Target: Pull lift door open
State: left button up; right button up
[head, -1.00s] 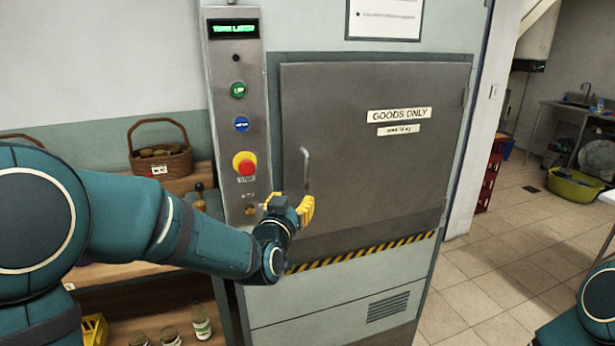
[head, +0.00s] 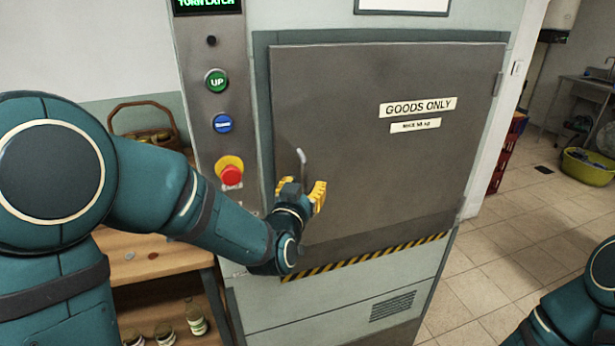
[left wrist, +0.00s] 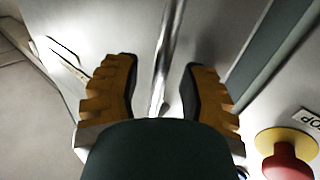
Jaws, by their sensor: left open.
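The grey lift door (head: 370,150) carries a "GOODS ONLY" sign and sits closed in its frame. Its slim vertical metal handle (head: 301,158) is near the door's left edge. My left gripper (head: 304,194) with yellow fingers is open at the lower part of the handle, partly covering it. In the left wrist view the handle (left wrist: 168,45) runs between the two open fingers (left wrist: 158,88), with gaps visible on both sides. My right gripper is out of view; only part of that arm shows at the lower right.
Left of the door is a control panel with a display reading "TURN LATCH", a green UP button (head: 216,81), a blue button (head: 222,124) and a red stop button (head: 231,174). A wooden shelf with jars stands at left.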

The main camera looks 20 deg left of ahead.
pick_arm(q)
jog(key=shift+w, duration=0.15)
grip_shut()
jog(key=shift+s+d, duration=0.15)
jog(key=shift+s, duration=0.05)
